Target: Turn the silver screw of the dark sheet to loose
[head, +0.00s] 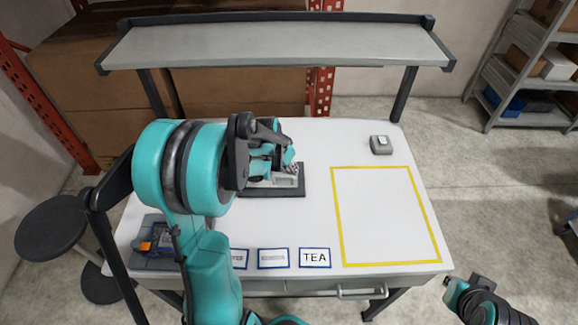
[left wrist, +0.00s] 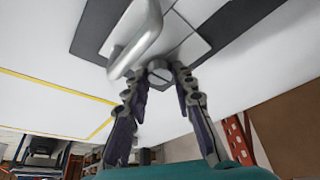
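The dark sheet (head: 275,193) lies on the white table and carries a light grey block (head: 285,181). My left arm covers part of it in the head view. In the left wrist view the dark sheet (left wrist: 240,22) shows beside a silver bar handle (left wrist: 137,42) and the round, slotted head of the silver screw (left wrist: 159,73). My left gripper (left wrist: 160,80) has its two fingers apart, with the screw head between and just past the fingertips. No firm contact is visible. My right gripper (head: 455,290) is off the table at the lower right, its fingers unclear.
A grey shelf (head: 275,45) spans the back above the table. A small grey box (head: 381,145) stands at the right rear. A yellow-outlined area (head: 385,215) on the right is empty. A grey-blue device (head: 155,250) is at the left front.

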